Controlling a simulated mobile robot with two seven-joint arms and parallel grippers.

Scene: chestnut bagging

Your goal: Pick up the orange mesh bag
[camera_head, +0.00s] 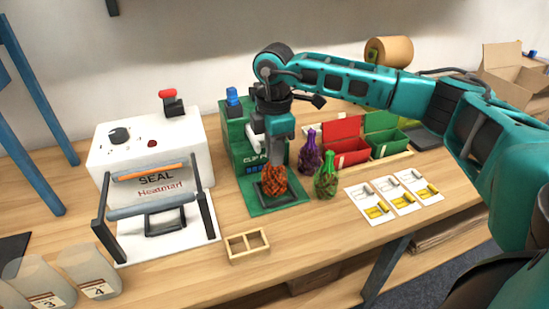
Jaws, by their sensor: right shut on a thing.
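The orange mesh bag (273,185) sits at the black plate of the green clip machine (243,139). It looks filled with dark brown contents. My right gripper (277,160) comes down from above and is shut on the top of the orange bag, hiding its neck. Whether the bag touches the plate or hangs just over it I cannot tell. A purple mesh bag (310,153) and a green mesh bag (326,176) stand upright just to the right, apart from the gripper. My left gripper is not in view.
A white heat sealer (110,158) stands left. A small wooden divided box (248,247) lies in front. Instruction cards (393,195) lie to the right, with red (346,152) and green bins behind. Numbered jars (85,268) stand front left. Bare tabletop lies between box and cards.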

